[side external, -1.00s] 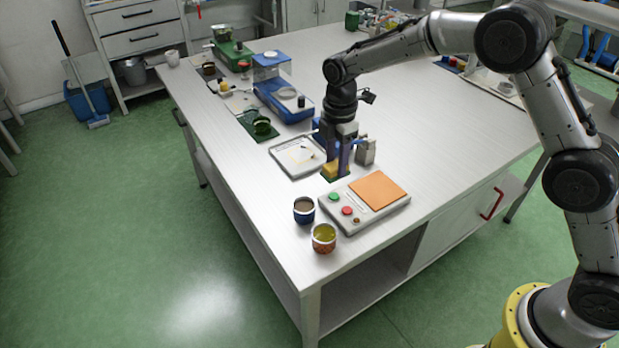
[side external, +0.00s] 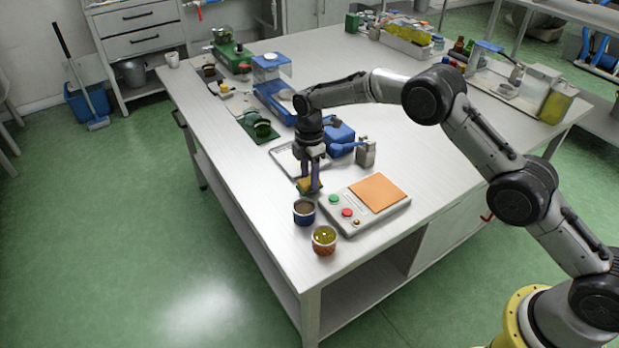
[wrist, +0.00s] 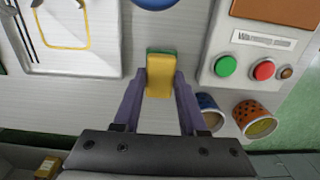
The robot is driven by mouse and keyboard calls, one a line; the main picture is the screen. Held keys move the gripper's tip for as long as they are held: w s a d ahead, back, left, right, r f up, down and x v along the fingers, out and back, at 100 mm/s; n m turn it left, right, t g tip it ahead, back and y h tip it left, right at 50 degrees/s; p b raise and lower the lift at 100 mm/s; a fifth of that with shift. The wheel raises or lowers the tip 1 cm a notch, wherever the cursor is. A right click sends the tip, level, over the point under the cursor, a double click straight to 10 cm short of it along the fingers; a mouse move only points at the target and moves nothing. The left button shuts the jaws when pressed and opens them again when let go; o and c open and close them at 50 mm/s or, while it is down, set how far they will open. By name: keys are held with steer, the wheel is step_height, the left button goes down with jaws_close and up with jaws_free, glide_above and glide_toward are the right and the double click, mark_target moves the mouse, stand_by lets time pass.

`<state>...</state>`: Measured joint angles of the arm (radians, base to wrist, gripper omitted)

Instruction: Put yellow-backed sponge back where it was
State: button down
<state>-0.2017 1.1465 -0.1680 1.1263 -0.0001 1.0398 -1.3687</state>
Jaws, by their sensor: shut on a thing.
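The yellow-backed sponge (side external: 303,184) is between the fingers of my gripper (side external: 309,188) on the white table, between the white tray (side external: 283,153) and the warming plate (side external: 330,190). In the wrist view the sponge (wrist: 160,76) shows its yellow back, with a green edge at the far end. The purple fingers of my gripper (wrist: 161,90) press on its two sides. I cannot tell whether its underside touches the table.
A blue cup with brown contents (side external: 304,212) stands close beside the gripper, and an orange-patterned cup with yellow liquid (side external: 324,240) stands nearer the corner. A blue device (side external: 340,138) and a grey metal block (side external: 366,153) stand behind. The table's left front strip is bare.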

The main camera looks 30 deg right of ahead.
mark_target(309, 180)
steer(key=shift+f, duration=0.25)
steer(key=shift+f, duration=0.15)
steer(key=shift+c, duration=2.3)
jaws_free()
step_height(309, 180, up, 12)
steer(key=shift+r, duration=0.2)
